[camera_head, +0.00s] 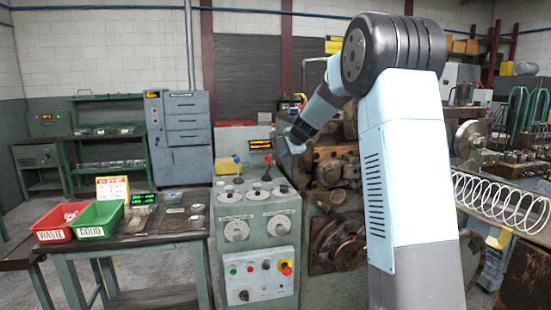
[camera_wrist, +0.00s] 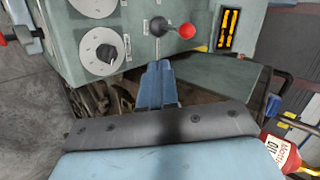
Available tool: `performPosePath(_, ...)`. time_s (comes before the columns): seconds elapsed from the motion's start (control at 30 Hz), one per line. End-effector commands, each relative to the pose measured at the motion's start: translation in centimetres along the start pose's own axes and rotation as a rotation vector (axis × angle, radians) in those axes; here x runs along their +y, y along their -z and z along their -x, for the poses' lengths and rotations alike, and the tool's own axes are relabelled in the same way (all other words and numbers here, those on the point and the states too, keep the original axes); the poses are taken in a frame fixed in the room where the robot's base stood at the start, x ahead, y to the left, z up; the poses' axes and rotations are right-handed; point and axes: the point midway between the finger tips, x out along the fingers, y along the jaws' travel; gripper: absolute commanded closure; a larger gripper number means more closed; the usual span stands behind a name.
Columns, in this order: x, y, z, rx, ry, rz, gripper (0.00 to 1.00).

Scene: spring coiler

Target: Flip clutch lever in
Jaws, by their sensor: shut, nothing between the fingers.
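My gripper (camera_wrist: 158,66) is shut and empty in the wrist view, its blue fingers together and pointing up the picture. Just beyond the fingertips is a short lever with a dark ball knob (camera_wrist: 157,26) on a grey panel; whether they touch I cannot tell. A red knob (camera_wrist: 187,31) is to its right. No label shows which one is the clutch lever.
Two round dials (camera_wrist: 102,52) and an amber display (camera_wrist: 228,29) flank the levers. An oil bottle (camera_wrist: 281,155) is at the lower right of the wrist view. The coiler's greasy mechanism (camera_head: 337,170) is right of the console. Red (camera_head: 51,234) and green (camera_head: 94,231) bins stand left.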

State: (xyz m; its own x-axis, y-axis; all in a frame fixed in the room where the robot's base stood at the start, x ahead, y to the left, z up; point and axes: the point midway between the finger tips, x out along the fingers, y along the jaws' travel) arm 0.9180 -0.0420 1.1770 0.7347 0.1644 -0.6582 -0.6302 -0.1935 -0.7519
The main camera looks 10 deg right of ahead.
Motion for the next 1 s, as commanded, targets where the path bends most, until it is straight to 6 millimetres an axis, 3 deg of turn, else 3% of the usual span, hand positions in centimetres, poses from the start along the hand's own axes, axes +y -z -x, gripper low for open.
performPosePath(0.6, 0.1, -0.1, -9.6, -0.002, -0.002, 0.0, 1.0)
performPosePath(1.0, -2.9, 0.2, -12.0, 0.0, 0.001, 0.001, 1.0)
